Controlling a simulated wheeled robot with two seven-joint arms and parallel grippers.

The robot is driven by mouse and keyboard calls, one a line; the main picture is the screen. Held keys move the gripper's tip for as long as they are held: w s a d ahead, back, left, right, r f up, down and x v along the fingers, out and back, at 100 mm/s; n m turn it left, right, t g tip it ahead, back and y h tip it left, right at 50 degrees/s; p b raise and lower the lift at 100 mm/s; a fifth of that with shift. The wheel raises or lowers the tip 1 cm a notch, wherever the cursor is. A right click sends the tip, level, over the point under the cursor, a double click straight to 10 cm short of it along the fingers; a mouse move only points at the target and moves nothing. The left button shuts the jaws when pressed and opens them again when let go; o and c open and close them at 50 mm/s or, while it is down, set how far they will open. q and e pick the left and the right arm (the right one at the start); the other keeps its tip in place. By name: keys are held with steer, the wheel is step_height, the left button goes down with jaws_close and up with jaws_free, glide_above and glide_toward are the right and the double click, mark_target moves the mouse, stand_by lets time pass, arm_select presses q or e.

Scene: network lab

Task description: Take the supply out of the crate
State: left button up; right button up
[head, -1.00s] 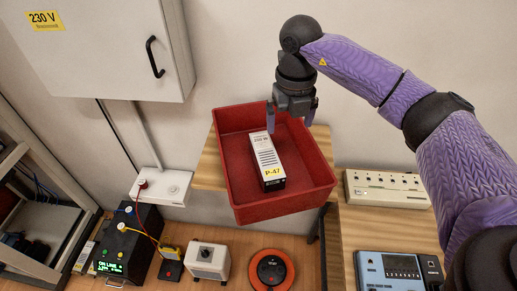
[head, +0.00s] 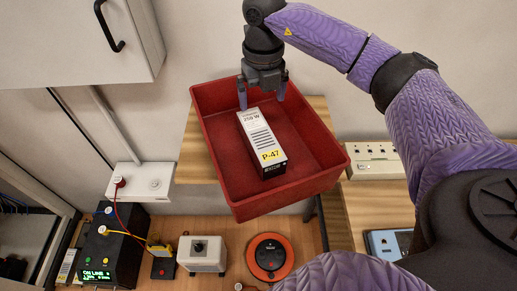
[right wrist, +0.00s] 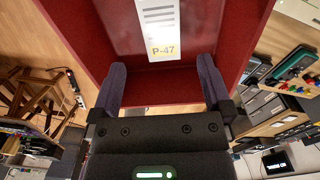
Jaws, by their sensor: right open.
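The supply (head: 258,135), a white box with dark grilles and a yellow P-47 label, lies in the red crate (head: 320,178). My right gripper (head: 262,101) is open, pointing down at the crate's far side, by the supply's far end. Nothing shows between its fingers. In the right wrist view, the labelled end of the supply (right wrist: 158,22) lies beyond the two spread fingers of the right gripper (right wrist: 160,72), inside the crate (right wrist: 92,32). How high the fingertips are above the supply is hard to tell. My left gripper is out of view.
The crate stands on a wooden shelf (head: 198,160) against the wall. A beige instrument (head: 372,162) and a blue device (head: 388,243) are to the right. An orange reel (head: 270,257), a white box (head: 203,254) and a black unit (head: 118,250) stand below. A grey cabinet (head: 60,40) hangs upper left.

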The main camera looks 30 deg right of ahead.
mark_target(260, 133)
step_height(260, 133, down, 3)
steer(key=shift+s+f+b, duration=0.1)
steer(key=shift+f+b, duration=0.1)
steer(key=shift+b, duration=0.8)
steer(key=f, duration=0.6)
steer(key=w+f+b, duration=0.1)
steer(key=f, duration=0.2)
steer(key=shift+f, duration=0.3)
steer(key=c, duration=1.3)
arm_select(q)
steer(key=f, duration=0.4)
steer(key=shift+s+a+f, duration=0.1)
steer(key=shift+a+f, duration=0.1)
arm_select(e)
steer(key=shift+r, duration=0.1)
jaws_close()
